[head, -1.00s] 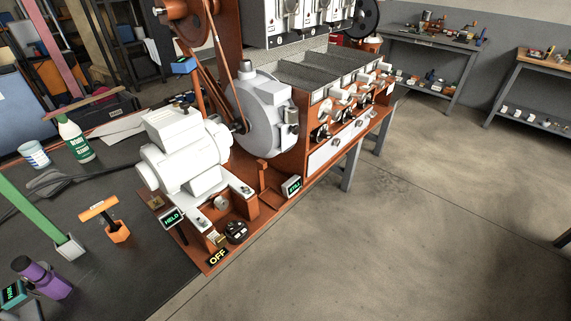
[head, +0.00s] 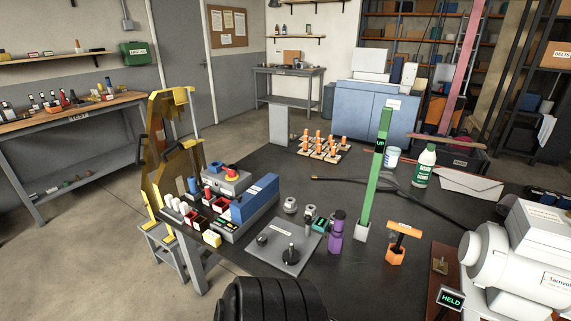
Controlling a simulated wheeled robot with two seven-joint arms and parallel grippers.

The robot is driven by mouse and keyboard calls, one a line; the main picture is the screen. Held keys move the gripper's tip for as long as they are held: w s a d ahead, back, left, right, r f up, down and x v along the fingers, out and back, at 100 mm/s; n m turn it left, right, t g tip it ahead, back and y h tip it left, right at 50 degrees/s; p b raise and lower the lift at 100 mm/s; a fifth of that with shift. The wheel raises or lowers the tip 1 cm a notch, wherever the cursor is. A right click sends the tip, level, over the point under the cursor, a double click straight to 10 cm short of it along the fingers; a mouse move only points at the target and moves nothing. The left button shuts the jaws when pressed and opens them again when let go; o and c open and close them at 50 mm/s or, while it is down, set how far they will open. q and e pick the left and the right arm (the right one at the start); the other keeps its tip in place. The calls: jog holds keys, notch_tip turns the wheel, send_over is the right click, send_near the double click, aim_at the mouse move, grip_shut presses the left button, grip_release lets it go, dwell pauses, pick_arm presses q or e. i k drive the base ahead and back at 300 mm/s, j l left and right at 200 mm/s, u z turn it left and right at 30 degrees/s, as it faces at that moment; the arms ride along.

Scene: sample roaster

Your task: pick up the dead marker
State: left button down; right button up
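No object in the head view can be made out for certain as the dead marker. Small upright pieces, white, blue and red, stand in a low organiser (head: 208,215) at the table's left end, too small to identify. A purple cylinder (head: 336,232) stands near the middle of the table, beside a grey plate (head: 285,250) with a black knob. Neither of my grippers can be seen in the head view. A black ribbed rounded shape fills the bottom edge, and I cannot tell which part it is.
The dark table (head: 300,180) also holds a green post (head: 375,175), an orange T-shaped piece (head: 403,235), a green-labelled bottle (head: 424,165), a white tub (head: 392,157) and orange pegs (head: 318,145). Yellow panels (head: 170,160) stand at its left end. A white machine (head: 525,250) is at right.

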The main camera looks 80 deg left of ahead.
aim_at(213, 239)
jog(key=u, duration=2.45)
